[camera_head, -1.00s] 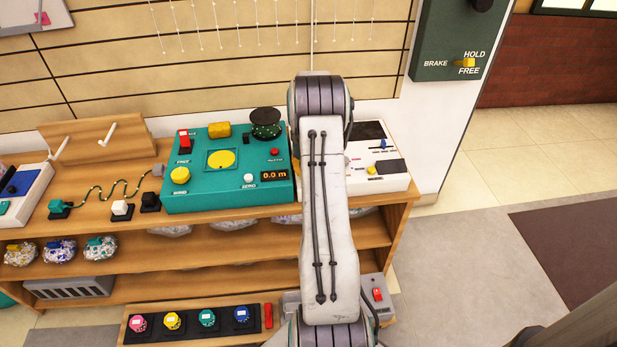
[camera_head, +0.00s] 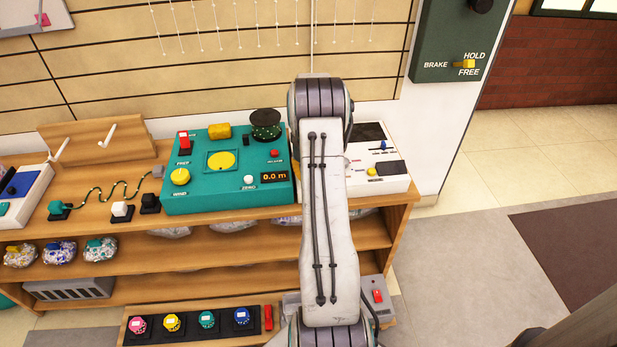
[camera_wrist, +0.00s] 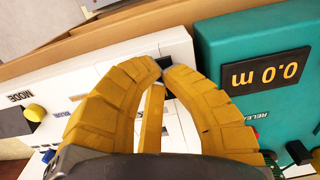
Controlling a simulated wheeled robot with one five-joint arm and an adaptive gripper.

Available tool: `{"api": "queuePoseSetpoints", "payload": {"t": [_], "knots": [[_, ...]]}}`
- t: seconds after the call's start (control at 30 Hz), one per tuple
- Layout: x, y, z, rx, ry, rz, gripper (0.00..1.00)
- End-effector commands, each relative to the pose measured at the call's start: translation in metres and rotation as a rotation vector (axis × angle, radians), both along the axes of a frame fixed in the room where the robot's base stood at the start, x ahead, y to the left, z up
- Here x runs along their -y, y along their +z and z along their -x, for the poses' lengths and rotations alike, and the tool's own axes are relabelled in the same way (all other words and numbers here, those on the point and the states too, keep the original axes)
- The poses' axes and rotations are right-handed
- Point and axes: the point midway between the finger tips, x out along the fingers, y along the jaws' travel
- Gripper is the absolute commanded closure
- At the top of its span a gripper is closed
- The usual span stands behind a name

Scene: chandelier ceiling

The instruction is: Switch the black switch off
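Several dark switches show, and I cannot tell for certain which is the black switch. One black switch (camera_head: 150,203) stands on the wooden counter beside a white switch (camera_head: 121,210). A small black switch (camera_head: 245,140) sits on the teal console. In the wrist view my gripper (camera_wrist: 163,68) is over the white panel (camera_wrist: 95,85), its yellow fingertips drawn together. A small dark piece (camera_wrist: 165,61) on the panel lies just beyond the tips; contact is unclear. My arm hides the gripper in the head view.
The teal console (camera_head: 205,192) stands left of the white panel, close beside my gripper. The panel carries a yellow knob (camera_wrist: 35,112) and blue sliders. A brake lever (camera_head: 463,64) is on the green wall box. Open floor (camera_head: 470,240) lies to the right.

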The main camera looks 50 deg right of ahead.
Motion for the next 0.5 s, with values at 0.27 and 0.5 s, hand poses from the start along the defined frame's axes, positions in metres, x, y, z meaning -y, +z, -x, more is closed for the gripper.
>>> {"api": "queuePoseSetpoints", "payload": {"t": [0.27, 0.5], "knots": [[0.000, 0.022, 0.000, 0.001, 0.000, 0.001, 1.00], [0.000, 0.039, 0.000, 0.001, 0.000, 0.001, 1.00]]}}
